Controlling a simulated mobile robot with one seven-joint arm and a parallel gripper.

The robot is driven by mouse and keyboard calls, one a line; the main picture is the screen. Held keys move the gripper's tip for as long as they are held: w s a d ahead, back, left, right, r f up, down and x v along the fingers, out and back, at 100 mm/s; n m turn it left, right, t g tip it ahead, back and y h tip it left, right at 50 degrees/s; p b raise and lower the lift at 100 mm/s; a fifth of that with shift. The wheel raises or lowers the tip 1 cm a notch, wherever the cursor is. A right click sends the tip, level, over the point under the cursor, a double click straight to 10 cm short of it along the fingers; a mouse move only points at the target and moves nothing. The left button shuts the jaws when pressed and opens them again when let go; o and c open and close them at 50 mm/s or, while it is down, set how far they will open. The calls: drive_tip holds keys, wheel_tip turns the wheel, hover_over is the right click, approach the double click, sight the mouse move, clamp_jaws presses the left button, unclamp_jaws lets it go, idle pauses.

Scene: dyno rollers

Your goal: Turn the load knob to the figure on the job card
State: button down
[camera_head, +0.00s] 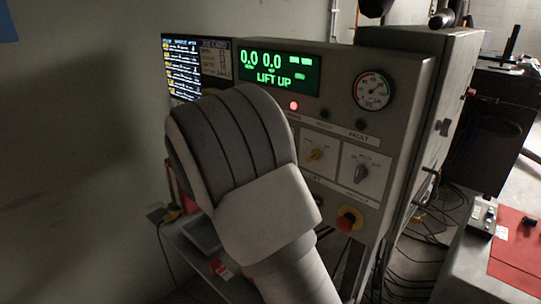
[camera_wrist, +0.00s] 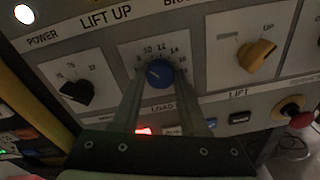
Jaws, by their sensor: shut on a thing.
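The blue load knob (camera_wrist: 159,76) is in the middle of the wrist view, on a white plate with a dial of small figures around it, about 10 to 16. A pale mark on the knob points up and to the left; the exact figure it meets is too small to tell. My gripper (camera_wrist: 161,84) is shut on the knob, one finger on each side. In the head view my arm hides the knob and gripper. I cannot make out a job card; a screen (camera_head: 183,70) at upper left shows lines of text too small to read.
A black knob (camera_wrist: 78,92) is left of the load knob and a yellow one (camera_wrist: 257,55) right. Lit and dark buttons sit below. A red emergency button (camera_head: 349,219) is low on the console (camera_head: 400,75). A green display (camera_head: 277,70) reads LIFT UP.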

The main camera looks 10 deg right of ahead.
drive_tip(key=m+b, duration=0.7)
drive_tip(key=b, duration=0.4)
drive_tip(key=m+t+b, duration=0.1)
drive_tip(key=m+b, duration=0.7)
drive_tip(key=b, duration=0.3)
drive_tip(key=shift+m+y+b, duration=0.3)
drive_tip(key=shift+b, duration=0.1)
drive_tip(key=shift+c, duration=2.2)
unclamp_jaws()
